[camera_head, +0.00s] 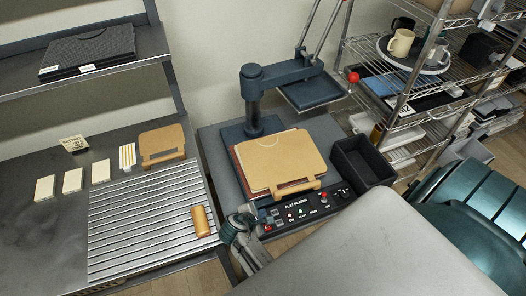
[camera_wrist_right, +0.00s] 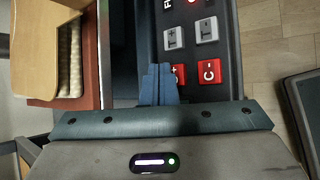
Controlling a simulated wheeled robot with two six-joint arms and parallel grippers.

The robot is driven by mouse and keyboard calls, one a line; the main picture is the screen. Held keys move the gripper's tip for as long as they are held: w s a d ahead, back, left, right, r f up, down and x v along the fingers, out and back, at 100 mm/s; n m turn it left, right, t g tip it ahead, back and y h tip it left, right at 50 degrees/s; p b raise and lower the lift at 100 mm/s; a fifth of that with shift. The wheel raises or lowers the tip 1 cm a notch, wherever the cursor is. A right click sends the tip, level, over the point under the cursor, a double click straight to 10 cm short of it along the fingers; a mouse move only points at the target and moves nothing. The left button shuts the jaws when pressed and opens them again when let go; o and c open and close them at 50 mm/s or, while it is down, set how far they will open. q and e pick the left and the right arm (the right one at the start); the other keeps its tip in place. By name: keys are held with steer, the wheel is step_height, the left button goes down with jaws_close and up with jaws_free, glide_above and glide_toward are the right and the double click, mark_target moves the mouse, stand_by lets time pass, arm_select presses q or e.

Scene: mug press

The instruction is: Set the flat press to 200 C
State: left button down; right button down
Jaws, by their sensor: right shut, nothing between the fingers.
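The flat press (camera_head: 252,80) stands in the middle of the head view, its dark upper plate swung up and to the right. Its black control panel (camera_head: 300,212), labelled "FLAT PLATEN", is along the front, with small lights and buttons. My right gripper (camera_head: 253,212) is at the left end of this panel. In the right wrist view its blue fingertips (camera_wrist_right: 158,82) are shut together and empty, beside the red C+ button (camera_wrist_right: 179,75) and partly hiding its label. The red C- button (camera_wrist_right: 209,65) and two grey T buttons are beside and beyond it. Contact cannot be told. No temperature readout is legible.
A tan board (camera_head: 275,160) with a handle lies on the press's lower bed. A black bin (camera_head: 362,162) stands right of it. A slatted metal tray (camera_head: 140,225) with a tan cylinder (camera_head: 200,222) is at left. Wire shelves (camera_head: 400,115) hold mugs at right.

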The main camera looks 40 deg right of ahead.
steer(key=shift+f, duration=0.4)
steer(key=shift+f, duration=0.45)
stand_by(0.8)
steer(key=shift+r+p, duration=0.8)
steer(key=shift+r, duration=0.1)
step_height(320, 180, up, 3)
steer(key=p, duration=0.3)
steer(key=shift+f, duration=0.15)
steer(key=shift+r+p, duration=0.35)
steer(key=shift+r, duration=0.8)
